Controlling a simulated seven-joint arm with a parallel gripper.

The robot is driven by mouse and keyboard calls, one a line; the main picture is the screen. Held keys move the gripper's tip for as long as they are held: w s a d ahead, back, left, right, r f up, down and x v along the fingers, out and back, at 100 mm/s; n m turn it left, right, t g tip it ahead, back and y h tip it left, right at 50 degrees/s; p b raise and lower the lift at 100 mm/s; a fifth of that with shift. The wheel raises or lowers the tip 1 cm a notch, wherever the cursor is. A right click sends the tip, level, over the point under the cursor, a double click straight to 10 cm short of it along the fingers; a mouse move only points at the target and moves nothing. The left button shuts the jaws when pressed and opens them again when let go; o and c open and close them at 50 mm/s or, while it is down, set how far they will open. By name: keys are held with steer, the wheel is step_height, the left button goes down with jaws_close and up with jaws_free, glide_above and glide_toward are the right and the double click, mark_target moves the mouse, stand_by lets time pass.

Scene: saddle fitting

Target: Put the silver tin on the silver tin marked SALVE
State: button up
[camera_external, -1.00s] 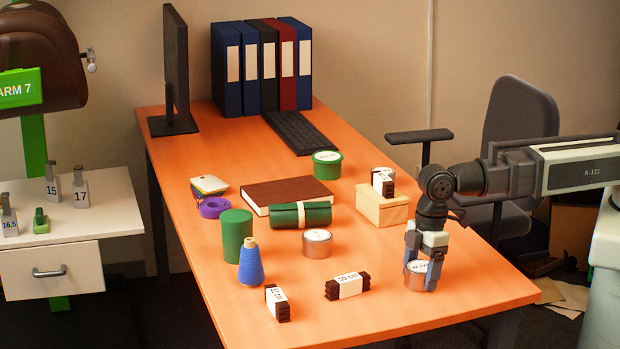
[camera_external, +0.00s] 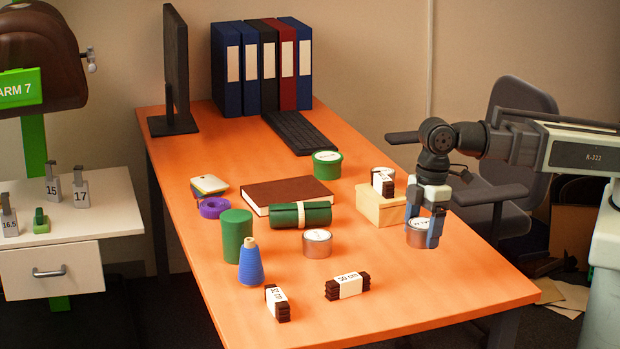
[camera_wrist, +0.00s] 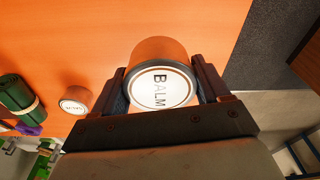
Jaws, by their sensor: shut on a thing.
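My gripper (camera_external: 428,236) is shut on a silver tin (camera_external: 418,241) with a white lid, which looks raised above the table's right side. In the wrist view the held tin (camera_wrist: 160,51) sits between the fingers, its lid reading BALM. Another silver tin (camera_external: 317,246) stands on the table left of my gripper, beside the green roll. It also shows in the wrist view (camera_wrist: 75,99); its label is too small to read surely.
The cardboard box (camera_external: 380,209) carries a dark bundle (camera_external: 379,184), close left of my gripper. A green roll (camera_external: 287,215), green cylinder (camera_external: 237,238) and blue cone (camera_external: 251,266) stand left. Dark bundles (camera_external: 333,290) (camera_external: 278,305) lie in front. The right front table is clear.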

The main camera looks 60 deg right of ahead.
steer(key=w+d+r+m, duration=0.1)
steer(key=w+d, duration=0.3)
steer(key=w, duration=0.2)
step_height(320, 180, up, 4)
glide_above(315, 235)
steer(key=shift+n, duration=0.5)
steer(key=shift+s+d+f, duration=0.1)
steer(key=shift+f, duration=2.4)
steer(key=shift+s+d+f, duration=0.1)
steer(key=shift+f, duration=2.4)
steer(key=shift+f, duration=0.1)
steer(key=o, duration=1.2)
steer(key=shift+c, duration=0.2)
step_height(315, 235, up, 12)
steer(key=d, duration=0.1)
steer(key=shift+s, duration=0.4)
